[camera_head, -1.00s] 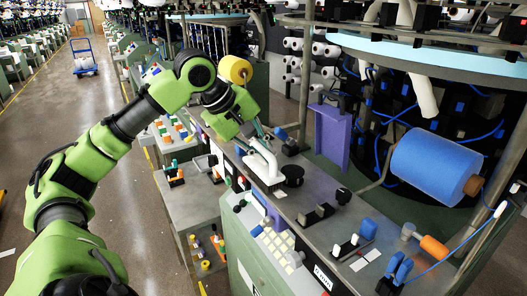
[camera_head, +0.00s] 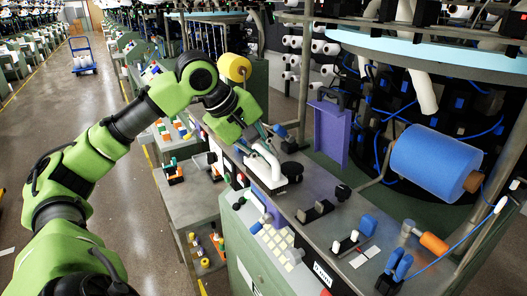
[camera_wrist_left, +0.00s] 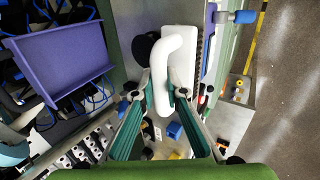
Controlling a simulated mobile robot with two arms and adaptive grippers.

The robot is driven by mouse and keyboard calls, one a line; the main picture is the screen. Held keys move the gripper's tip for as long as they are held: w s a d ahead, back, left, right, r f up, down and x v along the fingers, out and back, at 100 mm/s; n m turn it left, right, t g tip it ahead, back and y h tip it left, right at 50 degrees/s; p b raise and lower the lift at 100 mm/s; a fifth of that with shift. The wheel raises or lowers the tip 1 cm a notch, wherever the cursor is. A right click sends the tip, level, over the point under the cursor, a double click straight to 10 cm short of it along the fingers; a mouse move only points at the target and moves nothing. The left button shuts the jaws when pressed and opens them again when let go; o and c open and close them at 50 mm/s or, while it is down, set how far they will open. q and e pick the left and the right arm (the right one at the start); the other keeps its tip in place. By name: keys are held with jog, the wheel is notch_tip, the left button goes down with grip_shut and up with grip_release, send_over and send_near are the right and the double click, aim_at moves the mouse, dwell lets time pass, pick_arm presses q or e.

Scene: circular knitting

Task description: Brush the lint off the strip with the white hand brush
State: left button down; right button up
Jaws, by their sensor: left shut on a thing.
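The white hand brush (camera_head: 264,165) is at the inner edge of the grey worktop (camera_head: 330,226), with its curved handle up and its dark underside low against the surface. My left gripper (camera_head: 258,140) is shut on the handle. In the left wrist view the white brush (camera_wrist_left: 181,50) runs away from the fingers, and my left gripper (camera_wrist_left: 165,92) has one finger on each side of the handle. A dark row of bristles or teeth shows along the brush's right side there. I cannot make out the strip or any lint under the brush. My right gripper is not in view.
A black round knob (camera_head: 292,170) stands close beside the brush. A purple panel (camera_head: 330,135) rises behind it. A large blue spool (camera_head: 432,160) and black switches (camera_head: 314,211) lie further right. A lower side table (camera_head: 190,195) is at the left.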

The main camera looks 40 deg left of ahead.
aim_at(274, 163)
pick_arm(q)
jog(key=shift+d, duration=0.1)
jog(key=d, duration=0.1)
jog(key=s+d+p, duration=0.1)
jog(key=d, duration=0.1)
jog(key=shift+s+d+f, duration=0.15)
jog(key=shift+d, duration=0.35)
jog(key=shift+a, duration=0.1)
jog(key=shift+a, duration=0.25)
jog(key=shift+w+a, duration=0.35)
jog(key=shift+a, duration=0.6)
jog(key=shift+w+a, duration=0.3)
jog(key=shift+a, duration=0.6)
jog(key=c, duration=2.8)
grip_release()
